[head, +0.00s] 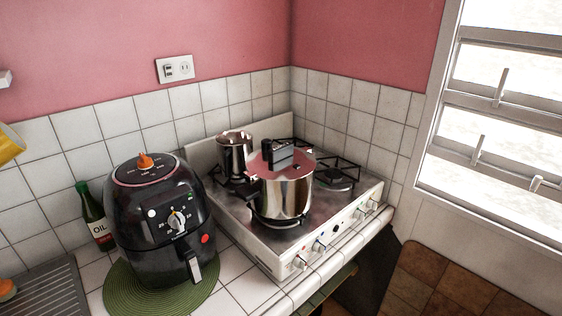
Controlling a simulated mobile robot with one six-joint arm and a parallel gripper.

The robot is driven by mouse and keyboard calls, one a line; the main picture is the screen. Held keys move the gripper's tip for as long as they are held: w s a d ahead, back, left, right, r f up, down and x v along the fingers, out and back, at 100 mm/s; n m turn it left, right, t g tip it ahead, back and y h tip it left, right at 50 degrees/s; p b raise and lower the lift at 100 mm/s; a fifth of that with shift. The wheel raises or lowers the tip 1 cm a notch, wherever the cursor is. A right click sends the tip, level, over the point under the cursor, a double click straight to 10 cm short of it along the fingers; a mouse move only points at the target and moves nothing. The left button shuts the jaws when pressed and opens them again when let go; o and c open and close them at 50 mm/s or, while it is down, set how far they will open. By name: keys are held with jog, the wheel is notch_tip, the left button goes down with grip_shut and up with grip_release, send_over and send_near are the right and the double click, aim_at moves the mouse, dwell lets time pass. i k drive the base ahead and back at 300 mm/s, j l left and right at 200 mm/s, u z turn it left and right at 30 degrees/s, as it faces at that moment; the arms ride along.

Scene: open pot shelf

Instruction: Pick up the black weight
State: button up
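A steel pot (284,197) stands on the stove at a front burner. A reddish surface, perhaps its lid, shows at its top. A black blocky object (281,155) sits on top of the pot, near the middle; it may be the black weight or a lid handle, and I cannot tell which. A dark handle-like part (264,218) shows low on the front left of the pot. My gripper is not in view.
A white stove (335,222) has knobs along its front. A smaller steel pot (234,155) stands behind. A black air fryer (160,220) on a green mat (118,297) and an oil bottle (92,208) are left. A window (495,120) is right.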

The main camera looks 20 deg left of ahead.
aim_at(266, 144)
jog(key=u, duration=1.25)
